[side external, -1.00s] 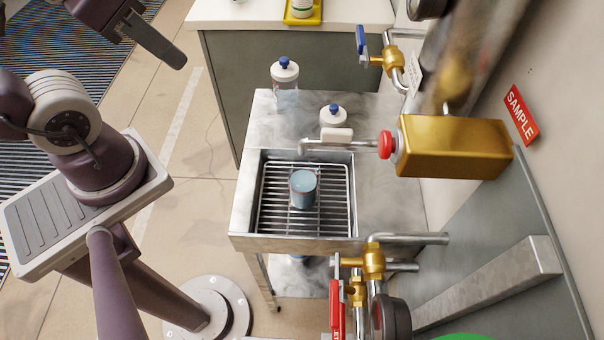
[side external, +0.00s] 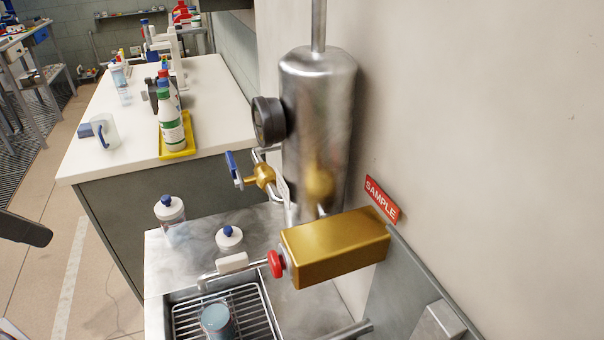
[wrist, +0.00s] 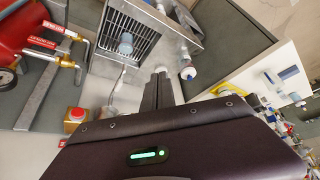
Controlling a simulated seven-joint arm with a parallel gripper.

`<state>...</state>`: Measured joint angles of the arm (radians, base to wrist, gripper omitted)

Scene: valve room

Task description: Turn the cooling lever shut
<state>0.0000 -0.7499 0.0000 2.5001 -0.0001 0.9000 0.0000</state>
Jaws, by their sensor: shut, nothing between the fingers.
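A blue lever (side external: 234,168) sits on a brass valve (side external: 262,176) beside the steel cylinder in the side external view. Its handle stands nearly upright in the picture. I cannot read a label that names it as the cooling lever. Red levers (wrist: 50,42) on brass valves show at the left of the wrist view. My gripper (wrist: 158,92) is shut and empty in the wrist view, apart from the levers. In the side external view only a dark end of my arm shows at the left edge, well away from the blue lever.
A steel sink (side external: 175,298) with a rack holds a blue cup (side external: 217,320). A brass box (side external: 335,248) with a red knob juts from the wall above. Capped bottles (side external: 170,212) stand behind the sink. A red button (wrist: 76,114) shows in the wrist view.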

